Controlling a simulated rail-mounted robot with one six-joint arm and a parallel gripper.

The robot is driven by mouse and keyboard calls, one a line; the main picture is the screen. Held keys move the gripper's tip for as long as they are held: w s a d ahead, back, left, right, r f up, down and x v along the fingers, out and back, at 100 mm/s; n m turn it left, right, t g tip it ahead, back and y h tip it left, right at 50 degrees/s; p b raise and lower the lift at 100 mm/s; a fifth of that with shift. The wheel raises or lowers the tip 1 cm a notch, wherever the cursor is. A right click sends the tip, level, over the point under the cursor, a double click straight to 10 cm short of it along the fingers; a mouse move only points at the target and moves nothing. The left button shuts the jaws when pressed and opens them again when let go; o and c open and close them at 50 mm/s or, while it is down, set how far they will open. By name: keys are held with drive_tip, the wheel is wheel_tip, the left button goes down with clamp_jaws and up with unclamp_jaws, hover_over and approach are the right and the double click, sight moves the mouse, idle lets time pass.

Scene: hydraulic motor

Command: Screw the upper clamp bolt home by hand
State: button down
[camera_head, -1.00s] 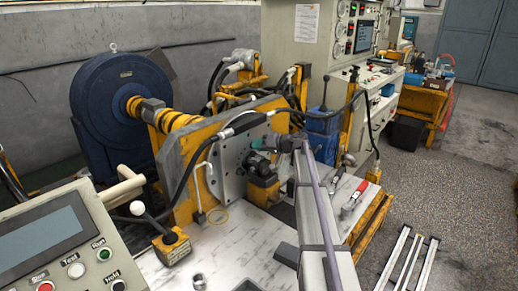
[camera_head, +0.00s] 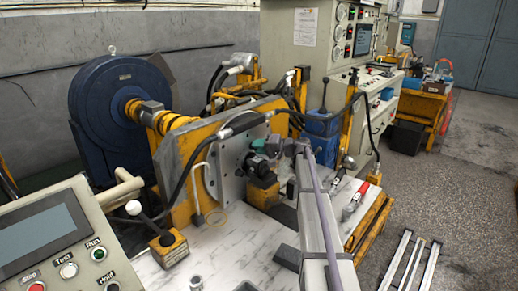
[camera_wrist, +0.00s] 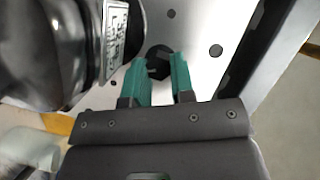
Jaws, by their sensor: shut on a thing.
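The upper clamp bolt (camera_wrist: 157,64) shows in the wrist view as a dark round piece at the pale steel plate (camera_wrist: 195,30). My gripper (camera_wrist: 163,72) has its two green fingers on either side of it and is shut on it. How far the bolt is in cannot be seen. The dark motor body (camera_wrist: 70,45) with a label plate fills the left of that view, close beside the fingers. In the head view my gripper (camera_head: 259,144) is at the front of the plate (camera_head: 229,155), just above the motor (camera_head: 260,166); the bolt is too small to tell there.
A black hose (camera_head: 187,160) arches over the left of the plate. A lever on a yellow block (camera_head: 169,245) stands on the bench (camera_head: 225,262). A red-handled tool (camera_head: 358,195) lies right of my arm. The operator panel (camera_head: 45,235) is at the front left.

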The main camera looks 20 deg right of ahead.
drive_tip(key=c, duration=1)
unclamp_jaws()
drive_tip(key=shift+o, duration=0.2)
